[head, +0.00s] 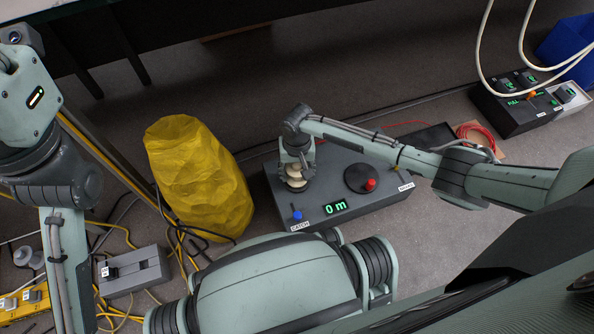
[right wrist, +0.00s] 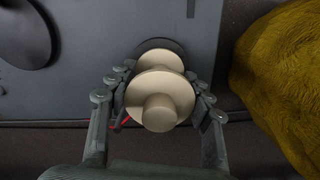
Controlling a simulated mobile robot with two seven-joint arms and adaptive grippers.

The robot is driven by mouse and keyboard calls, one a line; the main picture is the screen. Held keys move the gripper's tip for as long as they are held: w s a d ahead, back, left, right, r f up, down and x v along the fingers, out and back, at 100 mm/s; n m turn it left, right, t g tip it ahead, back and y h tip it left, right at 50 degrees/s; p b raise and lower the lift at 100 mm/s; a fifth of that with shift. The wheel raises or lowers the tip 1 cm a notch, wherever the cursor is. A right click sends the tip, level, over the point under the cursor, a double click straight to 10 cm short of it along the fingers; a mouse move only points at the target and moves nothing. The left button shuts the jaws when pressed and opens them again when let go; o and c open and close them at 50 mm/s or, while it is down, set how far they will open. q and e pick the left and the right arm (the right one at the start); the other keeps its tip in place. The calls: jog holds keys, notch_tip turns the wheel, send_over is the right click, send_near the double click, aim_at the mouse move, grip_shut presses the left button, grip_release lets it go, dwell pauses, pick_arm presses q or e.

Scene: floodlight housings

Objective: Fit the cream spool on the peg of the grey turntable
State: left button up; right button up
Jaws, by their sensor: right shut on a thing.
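The cream spool (head: 296,183) is in my right gripper (head: 296,172), over the left part of a grey box. In the right wrist view the spool (right wrist: 160,92) shows its round flanges and end knob between the fingers of the gripper (right wrist: 160,108), which is shut on it. A dark grey disc (right wrist: 158,44), which looks like the turntable, shows just behind the spool. Its peg is hidden, and I cannot tell whether the spool touches the disc or sits on the peg. My left arm shows at the left of the head view; its gripper is out of view.
The grey box (head: 345,207) has a green display, a blue knob (head: 297,215) and a black disc with a red knob (head: 370,184). A yellow bag-like bulk (head: 196,178) stands close on the left. A black control box (head: 515,105) is at the upper right.

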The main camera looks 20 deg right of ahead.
jog(key=shift+f, duration=0.35)
jog(key=o, duration=1.3)
jog(key=shift+c, duration=0.2)
